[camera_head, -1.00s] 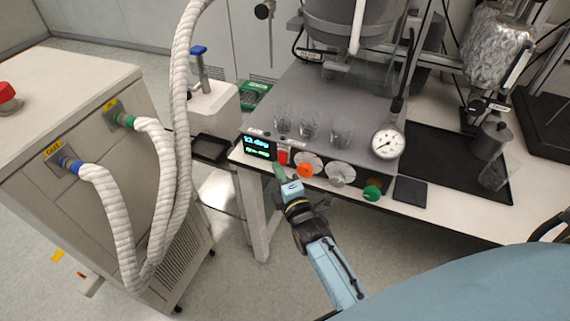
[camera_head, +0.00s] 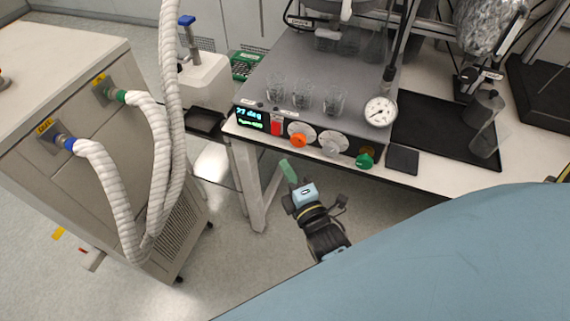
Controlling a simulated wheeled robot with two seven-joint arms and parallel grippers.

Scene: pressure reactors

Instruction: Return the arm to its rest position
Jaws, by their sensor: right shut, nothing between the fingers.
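My right gripper (camera_head: 289,172) is in front of and below the reactor's front panel, over the open floor. Its greenish fingertips are shut with nothing between them, and they are apart from the panel. My blue right arm fills the lower right of the view. The reactor base (camera_head: 310,70) carries a lit display (camera_head: 249,118), a red switch (camera_head: 276,125), an orange knob (camera_head: 298,140), a grey knob (camera_head: 331,147) and a green knob (camera_head: 364,160). My left gripper is not in view.
A pressure gauge (camera_head: 380,111) and several glass beakers (camera_head: 304,97) stand on the reactor base. A black tray (camera_head: 440,130) lies to its right. A grey cabinet with white hoses (camera_head: 160,170) stands at the left.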

